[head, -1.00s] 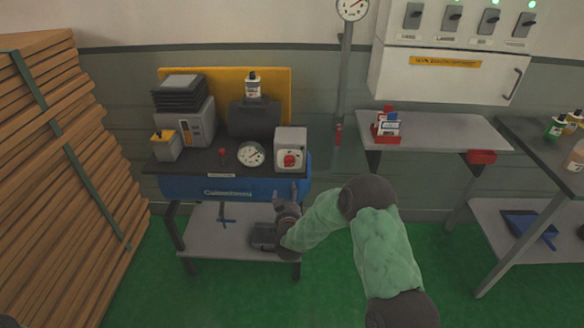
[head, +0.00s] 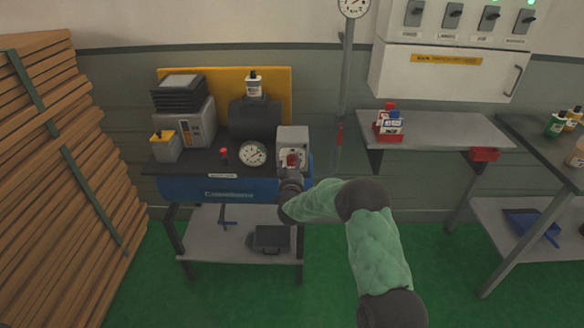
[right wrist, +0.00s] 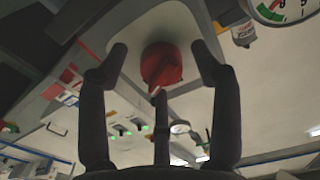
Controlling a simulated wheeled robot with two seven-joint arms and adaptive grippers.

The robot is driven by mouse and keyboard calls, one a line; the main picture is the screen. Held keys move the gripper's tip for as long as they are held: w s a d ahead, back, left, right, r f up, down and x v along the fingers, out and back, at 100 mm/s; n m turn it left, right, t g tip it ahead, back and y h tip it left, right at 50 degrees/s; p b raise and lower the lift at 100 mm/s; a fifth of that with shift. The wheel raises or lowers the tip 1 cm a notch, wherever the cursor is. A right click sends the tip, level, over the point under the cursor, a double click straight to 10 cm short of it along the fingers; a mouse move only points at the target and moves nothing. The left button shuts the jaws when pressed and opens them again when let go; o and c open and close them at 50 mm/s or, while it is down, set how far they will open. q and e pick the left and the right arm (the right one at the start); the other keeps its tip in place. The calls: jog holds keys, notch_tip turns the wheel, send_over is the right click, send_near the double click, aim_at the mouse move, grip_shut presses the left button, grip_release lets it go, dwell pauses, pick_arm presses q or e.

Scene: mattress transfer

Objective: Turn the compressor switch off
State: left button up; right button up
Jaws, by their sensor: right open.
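The compressor switch is a red rotary knob (head: 292,160) on the front of a light grey box (head: 292,135) at the right end of the blue compressor (head: 232,190). In the right wrist view the red knob (right wrist: 161,65) sits between the two spread fingers of my right gripper (right wrist: 160,58), with a gap on each side. My right gripper (head: 291,174) is open, just in front of the knob, and partly covers the box's lower part in the head view. My left gripper is not in view.
A pressure gauge (head: 253,153) and a small red knob (head: 224,154) are left of the switch box. A wooden plank stack (head: 60,170) stands at the left. Green floor is clear in front.

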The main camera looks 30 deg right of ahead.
jog(key=shift+d, duration=0.1)
jog(key=c, duration=1.1)
jog(key=shift+c, duration=0.2)
jog(key=shift+n, duration=0.3)
jog(key=n+p, duration=0.2)
jog(key=n, duration=0.3)
jog(key=shift+n+p, duration=0.3)
jog(key=n+p, duration=0.2)
jog(key=n, duration=0.3)
jog(key=shift+f+n, duration=0.15)
jog(key=shift+n, duration=0.15)
